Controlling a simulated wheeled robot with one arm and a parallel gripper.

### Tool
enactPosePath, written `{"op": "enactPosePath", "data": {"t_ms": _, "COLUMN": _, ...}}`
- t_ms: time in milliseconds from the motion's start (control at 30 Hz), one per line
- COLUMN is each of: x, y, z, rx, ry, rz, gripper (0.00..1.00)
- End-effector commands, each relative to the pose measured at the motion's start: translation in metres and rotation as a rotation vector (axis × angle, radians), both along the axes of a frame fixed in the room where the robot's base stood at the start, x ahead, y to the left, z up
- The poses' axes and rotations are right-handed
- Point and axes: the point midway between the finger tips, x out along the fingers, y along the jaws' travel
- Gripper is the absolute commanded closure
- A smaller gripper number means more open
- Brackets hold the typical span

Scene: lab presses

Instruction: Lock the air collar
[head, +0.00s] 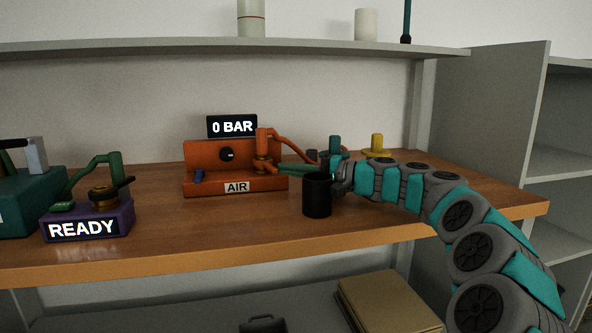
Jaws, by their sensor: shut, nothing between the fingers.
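The orange air unit (205,155) stands on the wooden bench, labelled AIR, with a black knob on its back plate. Its display (232,126) above reads 0 BAR. The collar (262,163) appears to be the orange ringed fitting at the unit's right end, below an orange elbow and hose. My gripper (284,168) reaches in from the right, its green fingers shut with nothing held. The fingertips are beside the collar's right side; I cannot tell whether they touch it. The collar's far side is hidden, and its lock state is not clear.
A black cup (317,197) stands just in front of my gripper. Behind are a teal-green post (335,146) and a yellow piece (377,145). A purple READY unit (88,222) stands left. The bench's front middle is clear; a shelf (150,47) runs above.

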Motion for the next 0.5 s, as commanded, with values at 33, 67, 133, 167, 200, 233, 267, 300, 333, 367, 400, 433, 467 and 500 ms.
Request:
{"op": "enactPosePath", "data": {"t_ms": 33, "x": 0.0, "y": 0.0, "z": -0.0001, "rx": 0.0, "ry": 0.0, "rz": 0.0, "gripper": 1.0}}
{"op": "enactPosePath", "data": {"t_ms": 67, "x": -0.0001, "y": 0.0, "z": -0.0001, "rx": 0.0, "ry": 0.0, "rz": 0.0, "gripper": 1.0}}
{"op": "enactPosePath", "data": {"t_ms": 133, "x": -0.0001, "y": 0.0, "z": -0.0002, "rx": 0.0, "ry": 0.0, "rz": 0.0, "gripper": 1.0}}
{"op": "enactPosePath", "data": {"t_ms": 167, "x": -0.0001, "y": 0.0, "z": -0.0002, "rx": 0.0, "ry": 0.0, "rz": 0.0, "gripper": 1.0}}
{"op": "enactPosePath", "data": {"t_ms": 200, "x": -0.0003, "y": 0.0001, "z": -0.0002, "rx": 0.0, "ry": 0.0, "rz": 0.001, "gripper": 1.0}}
{"op": "enactPosePath", "data": {"t_ms": 233, "x": -0.0009, "y": 0.0006, "z": -0.0005, "rx": 0.0, "ry": 0.0, "rz": 0.001, "gripper": 1.0}}
{"op": "enactPosePath", "data": {"t_ms": 267, "x": -0.0017, "y": 0.0014, "z": -0.0008, "rx": 0.0, "ry": 0.0, "rz": 0.001, "gripper": 1.0}}
{"op": "enactPosePath", "data": {"t_ms": 300, "x": -0.0033, "y": 0.0028, "z": -0.0012, "rx": 0.0, "ry": 0.0, "rz": 0.002, "gripper": 1.0}}
{"op": "enactPosePath", "data": {"t_ms": 333, "x": -0.0048, "y": 0.0043, "z": -0.0015, "rx": 0.0, "ry": 0.0, "rz": 0.003, "gripper": 1.0}}
{"op": "enactPosePath", "data": {"t_ms": 367, "x": -0.0064, "y": 0.0057, "z": -0.0017, "rx": 0.0, "ry": 0.0, "rz": 0.003, "gripper": 1.0}}
{"op": "enactPosePath", "data": {"t_ms": 400, "x": -0.0081, "y": 0.0075, "z": -0.0017, "rx": 0.0, "ry": 0.0, "rz": 0.004, "gripper": 1.0}}
{"op": "enactPosePath", "data": {"t_ms": 433, "x": -0.0088, "y": 0.0084, "z": -0.0016, "rx": 0.0, "ry": 0.001, "rz": 0.004, "gripper": 1.0}}
{"op": "enactPosePath", "data": {"t_ms": 467, "x": -0.009, "y": 0.0087, "z": -0.0012, "rx": 0.0, "ry": 0.001, "rz": 0.004, "gripper": 1.0}}
{"op": "enactPosePath", "data": {"t_ms": 500, "x": -0.0087, "y": 0.0085, "z": -0.0009, "rx": -0.001, "ry": 0.001, "rz": 0.003, "gripper": 1.0}}
